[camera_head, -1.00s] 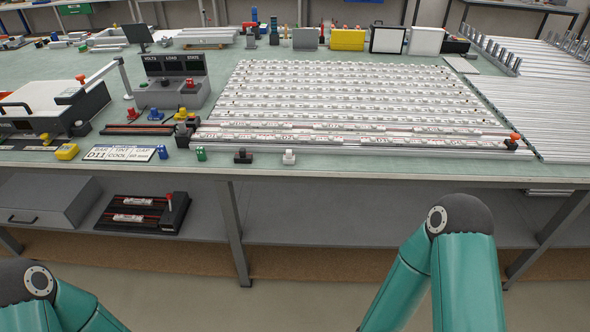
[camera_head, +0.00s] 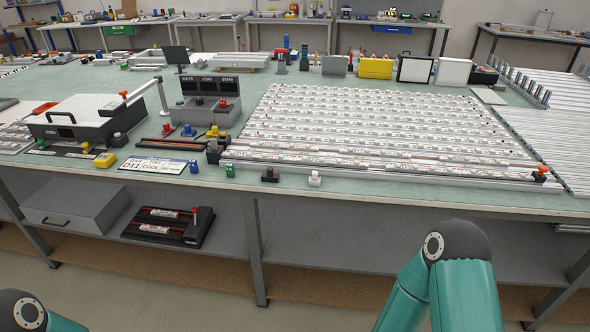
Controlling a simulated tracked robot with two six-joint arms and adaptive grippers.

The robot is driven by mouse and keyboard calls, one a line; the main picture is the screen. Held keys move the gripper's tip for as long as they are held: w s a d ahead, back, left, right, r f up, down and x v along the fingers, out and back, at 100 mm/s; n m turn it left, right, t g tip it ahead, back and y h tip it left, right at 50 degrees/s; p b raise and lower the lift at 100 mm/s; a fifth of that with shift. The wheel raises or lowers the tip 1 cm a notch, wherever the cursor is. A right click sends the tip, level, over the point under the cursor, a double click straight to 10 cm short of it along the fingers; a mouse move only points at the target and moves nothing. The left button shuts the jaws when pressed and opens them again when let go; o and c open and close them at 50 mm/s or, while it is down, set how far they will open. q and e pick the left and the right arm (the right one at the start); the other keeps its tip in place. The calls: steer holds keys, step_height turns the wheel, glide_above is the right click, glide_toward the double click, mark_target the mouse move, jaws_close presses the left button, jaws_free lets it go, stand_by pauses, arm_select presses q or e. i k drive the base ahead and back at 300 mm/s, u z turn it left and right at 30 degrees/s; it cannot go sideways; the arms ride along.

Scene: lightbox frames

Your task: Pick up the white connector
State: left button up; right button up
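The white connector (camera_head: 315,179) stands near the front edge of the green workbench (camera_head: 420,210), right of a black connector (camera_head: 270,175). Nothing touches it. My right arm shows as teal links at the lower right, below the bench edge. Only a small part of my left arm shows in the lower left corner. Both grippers are outside the picture.
Left of the connectors stand a green (camera_head: 230,171) and a blue (camera_head: 194,167) connector and a printed card (camera_head: 154,167). A large board of white strips (camera_head: 375,172) lies behind. A grey shelf (camera_head: 340,233) runs under the bench.

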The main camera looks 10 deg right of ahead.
mark_target(315, 179)
steer(key=u, duration=0.2)
steer(key=i, duration=1.1)
steer(key=z, duration=0.2)
